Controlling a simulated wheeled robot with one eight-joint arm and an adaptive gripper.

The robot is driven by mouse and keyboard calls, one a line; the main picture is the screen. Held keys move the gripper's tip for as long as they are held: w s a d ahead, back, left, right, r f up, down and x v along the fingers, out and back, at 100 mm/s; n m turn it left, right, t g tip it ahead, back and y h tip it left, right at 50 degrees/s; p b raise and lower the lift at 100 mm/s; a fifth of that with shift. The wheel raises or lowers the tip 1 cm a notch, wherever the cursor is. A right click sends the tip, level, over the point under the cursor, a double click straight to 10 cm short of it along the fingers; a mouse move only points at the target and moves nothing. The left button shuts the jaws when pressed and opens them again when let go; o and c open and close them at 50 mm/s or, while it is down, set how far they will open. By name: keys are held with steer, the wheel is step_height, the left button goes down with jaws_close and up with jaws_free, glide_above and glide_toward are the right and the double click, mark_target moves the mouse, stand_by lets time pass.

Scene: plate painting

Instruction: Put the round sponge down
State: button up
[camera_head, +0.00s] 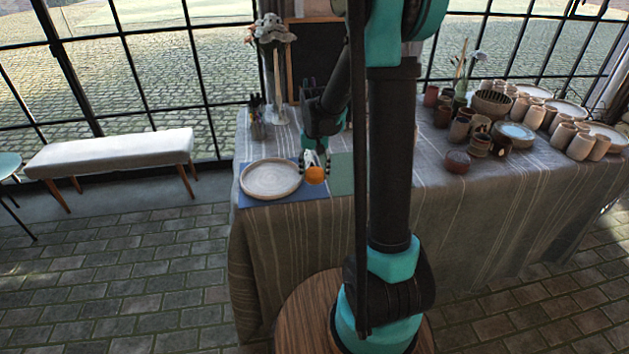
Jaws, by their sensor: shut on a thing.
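The round orange sponge (315,175) is at the front left part of the table, close to the right rim of a round pale plate (256,181). My gripper (316,163) is shut on the sponge from above. The plate lies on a blue mat (288,199). A green mat (342,175) lies just right of the sponge, partly hidden by my arm. I cannot tell whether the sponge touches the mat or hangs just above it.
The table (455,205) has a grey striped cloth. A holder with brushes (257,128) stands behind the plate. Many cups, jars and plates (515,132) crowd the right back. My arm column hides the table's middle. A white bench (115,152) stands at the left.

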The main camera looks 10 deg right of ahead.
steer(key=shift+f, duration=1.9)
steer(key=o, duration=0.7)
steer(key=shift+f, duration=0.1)
steer(key=shift+o, duration=0.2)
step_height(320, 180, up, 12)
steer(key=shift+s+r, duration=0.1)
steer(key=t, duration=0.2)
glide_toward(315, 180)
steer(key=s+d+f, duration=0.3)
steer(key=s, duration=0.1)
steer(key=s+d+f+n+t, duration=0.1)
steer(key=s+f, duration=0.4)
steer(key=s, duration=0.7)
steer(key=shift+d+f+n+t, duration=0.15)
steer(key=shift+d+n+t, duration=0.1)
steer(key=shift+n+t, duration=0.35)
steer(key=shift+s, duration=0.15)
